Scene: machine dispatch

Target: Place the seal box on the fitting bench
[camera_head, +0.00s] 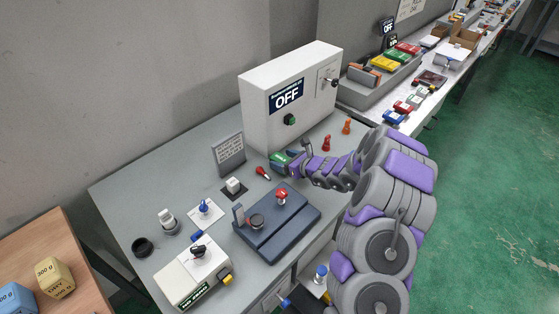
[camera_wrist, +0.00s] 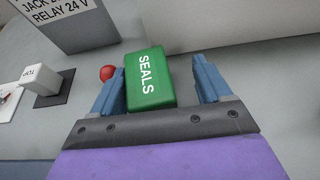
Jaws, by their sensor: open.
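The seal box is a green block with white "SEALS" lettering (camera_wrist: 150,80), seen large in the wrist view. It also shows as a small green patch in the head view (camera_head: 278,157), partly hidden by my gripper. It is on the grey bench (camera_head: 125,200), in front of the white cabinet marked OFF. My gripper (camera_wrist: 162,85) is open, with its blue fingers on either side of the box. The left finger is close against the box's side; a gap shows at the right finger. No label shows which surface is the fitting bench.
The white OFF cabinet (camera_head: 290,100) stands just behind the box. A grey sign (camera_head: 229,155), a red knob (camera_head: 263,173) and a blue fixture (camera_head: 277,222) are nearby. A second bench with coloured boxes (camera_head: 403,110) runs back right. A wooden table (camera_head: 35,240) is at left.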

